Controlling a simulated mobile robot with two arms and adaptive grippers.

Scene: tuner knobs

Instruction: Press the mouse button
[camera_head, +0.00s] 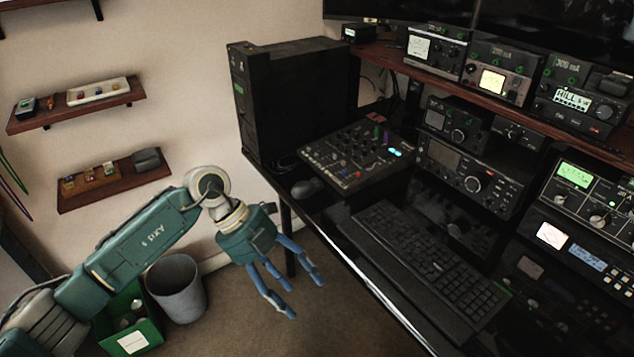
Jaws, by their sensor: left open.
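The mouse (307,188) is a small dark rounded shape on the black desk, near its front left edge, between the tower and the keyboard. My left gripper (302,298) has blue fingers, spread open and empty. It hangs in front of the desk's left end, pointing down and to the right, and appears apart from the mouse. The mouse shows above the gripper in the picture. Its buttons are too dark and small to make out. My right gripper is not in view.
A black keyboard (430,262) lies along the desk's front edge (375,290). A mixer panel (358,155) sits behind the mouse, and a black computer tower (290,98) stands to its left. Radio units fill the right side. A grey bin (177,290) and green box (128,322) stand on the floor.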

